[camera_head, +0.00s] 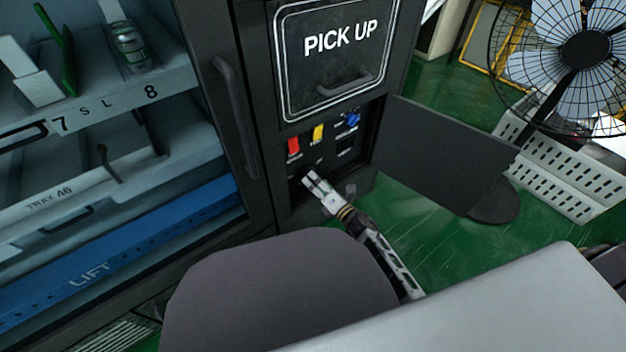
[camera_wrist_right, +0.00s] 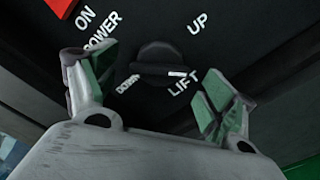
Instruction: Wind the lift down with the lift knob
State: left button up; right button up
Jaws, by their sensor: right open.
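The black lift knob (camera_wrist_right: 158,58) shows in the right wrist view on a dark panel, with a white mark at its right end. The printed words around it read UP at upper right, DOWN at lower left and LIFT at lower right. My right gripper (camera_wrist_right: 156,92) is open, with one green-padded finger on each side of the knob and nothing between them touching it that I can see. In the head view my right gripper (camera_head: 308,178) is at the lower part of the control panel and hides the knob. The blue lift (camera_head: 140,232) is low inside the cabinet. My left gripper is not in view.
A red switch (camera_head: 294,147), a yellow switch (camera_head: 318,132) and a blue knob (camera_head: 353,119) sit above my right gripper. The open panel door (camera_head: 440,155) stands to the right. The PICK UP hatch (camera_head: 338,55) is above. A fan (camera_head: 585,50) stands at far right.

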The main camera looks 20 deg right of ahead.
jog(key=v, duration=0.8)
jog(key=shift+s, duration=0.35)
jog(key=shift+d, duration=0.15)
